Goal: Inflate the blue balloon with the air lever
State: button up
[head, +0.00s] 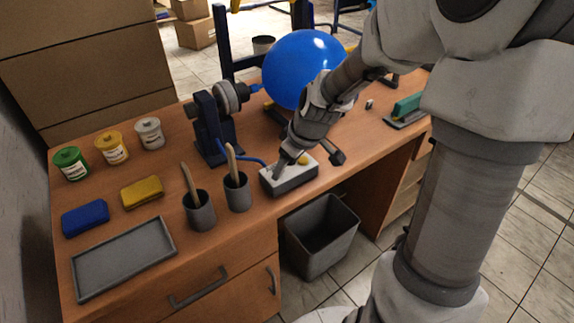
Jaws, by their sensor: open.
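The blue balloon (300,65) is round and large, at the back of the desk, its neck toward the grey nozzle (230,97) on a dark blue stand (210,135). A blue hose (240,157) runs from the stand to a grey control box (292,182) with a light top and a yellow part (303,159). My gripper (280,167) is open and points down at the left part of the box top. I cannot tell whether it touches the box. The arm and gripper cover part of the balloon and box top, and I cannot make out the lever clearly.
On the desk (150,220) stand green (70,163), yellow (111,148) and white jars (149,133), two pads, two dark cups with wooden sticks (201,212), and a grey tray (122,260). A dark bin (320,238) stands on the floor below the box.

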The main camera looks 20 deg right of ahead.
jog(key=shift+c, duration=0.2)
grip_shut()
dwell(1.1)
